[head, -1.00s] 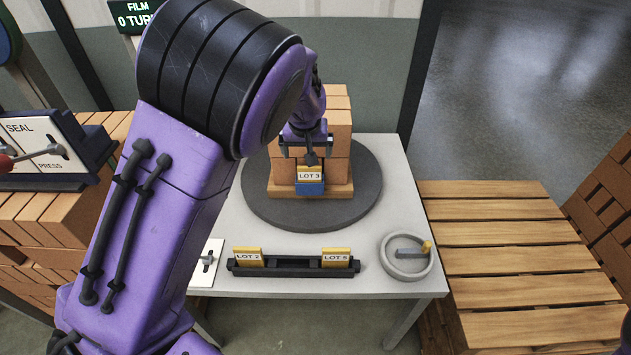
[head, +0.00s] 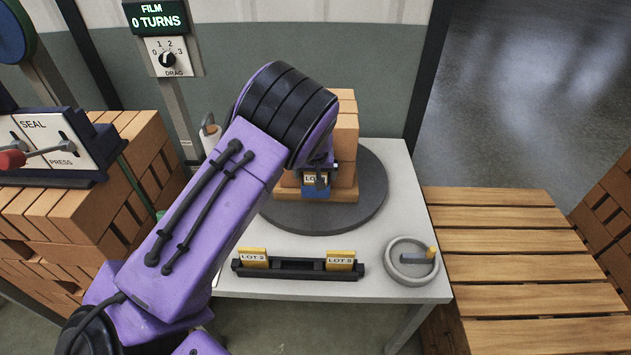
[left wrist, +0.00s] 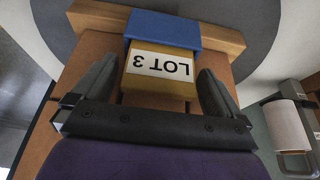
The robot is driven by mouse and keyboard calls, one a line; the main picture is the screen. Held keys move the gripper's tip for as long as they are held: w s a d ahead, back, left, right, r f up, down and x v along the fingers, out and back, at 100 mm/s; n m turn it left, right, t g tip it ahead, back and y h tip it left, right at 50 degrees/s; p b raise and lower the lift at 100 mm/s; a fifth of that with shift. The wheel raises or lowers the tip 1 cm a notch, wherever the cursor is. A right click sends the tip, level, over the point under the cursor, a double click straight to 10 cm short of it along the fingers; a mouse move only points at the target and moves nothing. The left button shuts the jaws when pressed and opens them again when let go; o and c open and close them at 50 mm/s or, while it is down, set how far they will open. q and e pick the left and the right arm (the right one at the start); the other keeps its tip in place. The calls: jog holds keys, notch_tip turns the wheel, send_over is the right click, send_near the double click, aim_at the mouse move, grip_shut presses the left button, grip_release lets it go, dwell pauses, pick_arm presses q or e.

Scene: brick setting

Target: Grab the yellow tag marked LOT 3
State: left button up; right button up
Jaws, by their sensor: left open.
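The yellow LOT 3 tag (head: 315,180) sits in a blue holder (head: 316,193) on the front of the brick stack on the turntable. In the left wrist view the tag (left wrist: 162,70) appears upside down, with the blue holder (left wrist: 164,29) beyond it. My left gripper (left wrist: 160,85) is open, with one finger on each side of the tag and a gap on both sides. In the head view my left gripper (head: 318,172) is in front of the tag and partly covers it. My right gripper is not in view.
The brick stack (head: 345,140) stands on a dark turntable (head: 372,205) on a white table (head: 405,180). A black rack (head: 298,270) holds the LOT 2 tag (head: 253,257) and LOT 5 tag (head: 340,260). A handwheel (head: 412,262) is at the right, beside a wooden pallet (head: 505,250).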

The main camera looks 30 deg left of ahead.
pick_arm(q)
jog(key=shift+d+r, duration=0.1)
jog(key=c, duration=1)
jog(key=shift+c, duration=0.2)
